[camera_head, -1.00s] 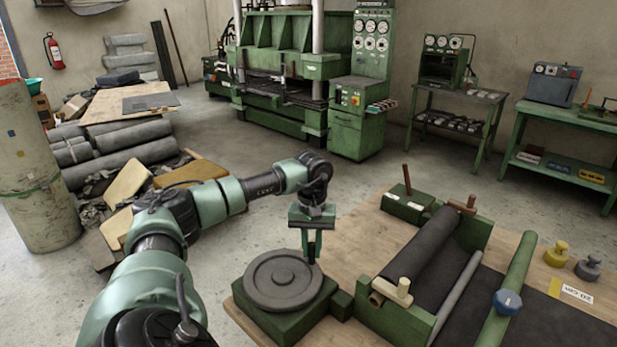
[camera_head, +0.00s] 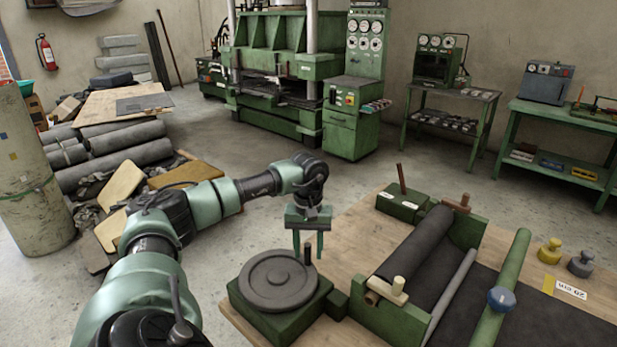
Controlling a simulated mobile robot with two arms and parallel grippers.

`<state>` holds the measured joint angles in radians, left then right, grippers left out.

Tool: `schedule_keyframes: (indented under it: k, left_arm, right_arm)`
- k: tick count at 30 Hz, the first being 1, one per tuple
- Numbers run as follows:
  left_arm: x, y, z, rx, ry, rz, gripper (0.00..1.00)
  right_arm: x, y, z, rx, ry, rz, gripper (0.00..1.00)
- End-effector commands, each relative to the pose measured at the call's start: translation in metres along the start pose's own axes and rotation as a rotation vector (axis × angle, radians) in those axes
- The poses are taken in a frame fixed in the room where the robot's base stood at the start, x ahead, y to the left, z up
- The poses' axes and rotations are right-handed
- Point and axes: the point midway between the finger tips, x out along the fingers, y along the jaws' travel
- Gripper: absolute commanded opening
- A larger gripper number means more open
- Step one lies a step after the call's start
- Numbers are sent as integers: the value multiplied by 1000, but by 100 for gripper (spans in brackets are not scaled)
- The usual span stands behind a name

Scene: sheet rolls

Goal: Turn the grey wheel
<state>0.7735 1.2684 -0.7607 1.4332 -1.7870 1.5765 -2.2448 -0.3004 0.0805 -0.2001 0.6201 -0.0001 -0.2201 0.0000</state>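The grey wheel (camera_head: 266,285) lies flat on a green base (camera_head: 280,325) at the near edge of the wooden table. A dark upright peg (camera_head: 308,256) stands at its far right rim. My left gripper (camera_head: 308,246) points down over the peg. Its two fingers are spread apart, with the top of the peg showing between their tips and gaps on both sides. I cannot tell whether the fingers reach below the top of the peg. My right gripper is out of view.
Right of the wheel, a green frame holds a dark sheet roll (camera_head: 412,245). Beyond it lie a green bar with a blue knob (camera_head: 501,299), a yellow weight (camera_head: 550,251) and a grey weight (camera_head: 581,264). A green block (camera_head: 402,202) stands at the table's far edge.

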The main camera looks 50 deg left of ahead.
Motion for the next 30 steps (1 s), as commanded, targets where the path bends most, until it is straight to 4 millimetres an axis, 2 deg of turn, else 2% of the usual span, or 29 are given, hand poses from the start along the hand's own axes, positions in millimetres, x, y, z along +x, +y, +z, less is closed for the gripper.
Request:
schedule_keyframes:
  k: [5, 15, 20, 30]
  left_arm:
    - [-14, 1, -1, 0, 4, 3, 40]
    - [-68, 2, 0, 1, 2, 3, 40]
    - [-78, 2, 0, 1, 0, 1, 40]
    - [-78, 1, 0, 1, 0, 0, 40]
  right_arm:
    - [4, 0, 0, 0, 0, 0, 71]
    - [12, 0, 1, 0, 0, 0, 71]
    - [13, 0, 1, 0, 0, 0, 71]
    - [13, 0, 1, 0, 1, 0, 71]
